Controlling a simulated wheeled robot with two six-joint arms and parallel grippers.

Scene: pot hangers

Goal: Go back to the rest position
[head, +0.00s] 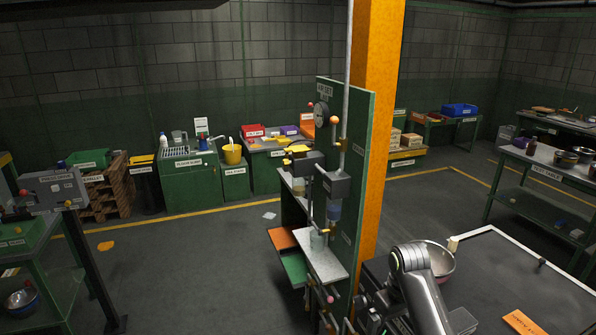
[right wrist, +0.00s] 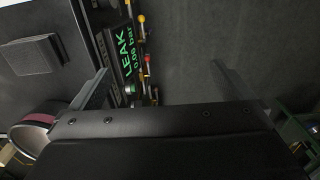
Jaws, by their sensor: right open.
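My right arm (head: 418,285) rises from the bottom of the head view, bent beside the orange pillar. In the right wrist view my right gripper (right wrist: 168,88) has its two fingers wide apart, with nothing between them. Beyond the fingers is a dark panel (right wrist: 136,62) with green text reading LEAK and a bar value. My left arm and gripper are not in the head view.
A metal bowl (head: 440,262) stands just behind my right arm on the bench (head: 500,275). The orange pillar (head: 377,130) and green test stand (head: 352,180) rise close to its left. Open floor (head: 190,270) lies farther left. A steel-topped table (head: 560,168) stands at right.

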